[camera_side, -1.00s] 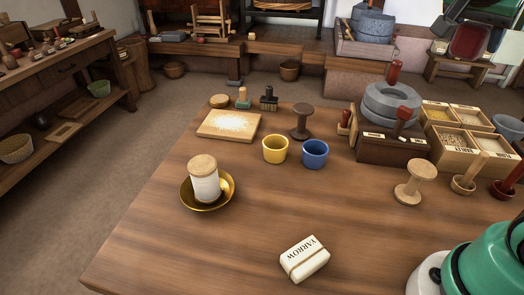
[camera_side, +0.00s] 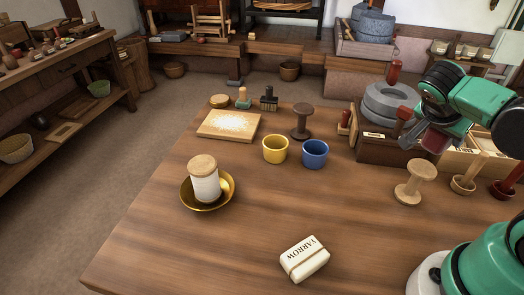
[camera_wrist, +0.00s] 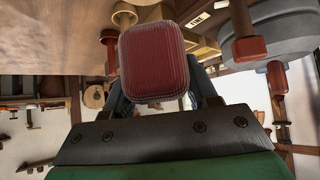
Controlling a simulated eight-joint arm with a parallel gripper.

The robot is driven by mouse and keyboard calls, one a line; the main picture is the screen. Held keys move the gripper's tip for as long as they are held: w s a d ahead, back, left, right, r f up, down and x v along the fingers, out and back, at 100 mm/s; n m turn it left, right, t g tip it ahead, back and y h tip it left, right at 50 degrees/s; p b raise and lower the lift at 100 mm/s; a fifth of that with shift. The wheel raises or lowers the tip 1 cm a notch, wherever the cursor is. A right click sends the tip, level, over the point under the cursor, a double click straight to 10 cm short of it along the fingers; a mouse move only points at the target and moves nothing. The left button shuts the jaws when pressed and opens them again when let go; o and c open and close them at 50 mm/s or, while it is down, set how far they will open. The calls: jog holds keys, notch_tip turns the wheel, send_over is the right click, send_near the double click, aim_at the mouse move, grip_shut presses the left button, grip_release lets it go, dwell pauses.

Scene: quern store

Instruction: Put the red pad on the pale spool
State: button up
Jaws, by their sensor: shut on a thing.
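My gripper (camera_side: 433,135) is shut on the red pad (camera_side: 436,143) and holds it in the air at the right of the side view. In the wrist view the red pad (camera_wrist: 153,62) sits between the fingers with its ribbed face showing. The pale spool (camera_side: 414,186) stands upright on the table, with nothing on its top. In the side view, the pad appears above and slightly right of the spool; how high it is I cannot tell exactly.
Behind the pad are a dark box (camera_side: 378,150) with red-handled tools, grey stone rings (camera_side: 388,103) and partly hidden grain bins. A dark spool (camera_side: 301,119) and blue cup (camera_side: 315,154) are farther left.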

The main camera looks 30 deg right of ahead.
aim_at(435, 150)
jog(key=shift+f, duration=2.05)
jog(key=shift+f, duration=0.15)
jog(key=o, duration=1.2)
jog(key=shift+o, duration=0.2)
jog(key=shift+r, duration=0.2)
jog(key=v, duration=1.1)
jog(key=w+a+f+n+t+y, duration=0.3)
jog(key=w+a+n+t+y, duration=0.3)
jog(key=n, duration=1.2)
jog(key=w+t+y, duration=0.1)
jog(key=w+y, duration=0.1)
jog(key=y, duration=0.1)
jog(key=shift+w+a+f, duration=0.15)
jog(key=shift+a+f, duration=0.1)
jog(key=shift+f, duration=0.05)
